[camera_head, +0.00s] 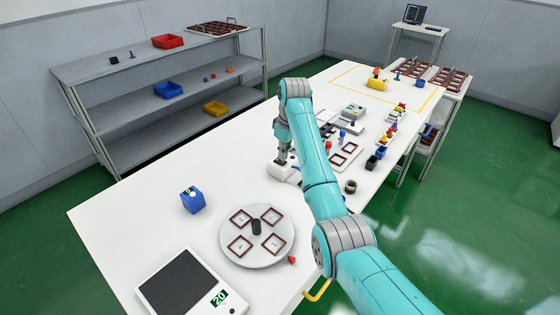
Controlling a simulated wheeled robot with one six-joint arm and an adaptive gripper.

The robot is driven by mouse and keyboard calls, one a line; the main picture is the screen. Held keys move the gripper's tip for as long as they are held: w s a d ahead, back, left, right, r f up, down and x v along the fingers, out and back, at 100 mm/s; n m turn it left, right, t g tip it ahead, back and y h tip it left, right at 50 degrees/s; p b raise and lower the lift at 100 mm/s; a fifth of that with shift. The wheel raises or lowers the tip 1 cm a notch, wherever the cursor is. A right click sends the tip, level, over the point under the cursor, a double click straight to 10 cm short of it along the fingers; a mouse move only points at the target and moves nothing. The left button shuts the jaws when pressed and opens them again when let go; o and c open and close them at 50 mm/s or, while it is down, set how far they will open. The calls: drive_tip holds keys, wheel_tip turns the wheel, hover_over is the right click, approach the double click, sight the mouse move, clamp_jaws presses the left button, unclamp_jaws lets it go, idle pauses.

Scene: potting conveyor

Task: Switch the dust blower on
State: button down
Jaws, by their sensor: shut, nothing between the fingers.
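A round grey turntable (258,258) with brown square frames and a scale (182,284) reading 20 stand at the front. My arm crosses the table. Frames, coloured parts and a grey device (353,111) lie beyond. Shelves (120,75) stand at the back left. The table's left end is mostly clear.

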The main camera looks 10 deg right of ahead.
drive_tip(key=shift+f, duration=0.8)
idle(0.5)
drive_tip(key=shift+r, duration=3.5)
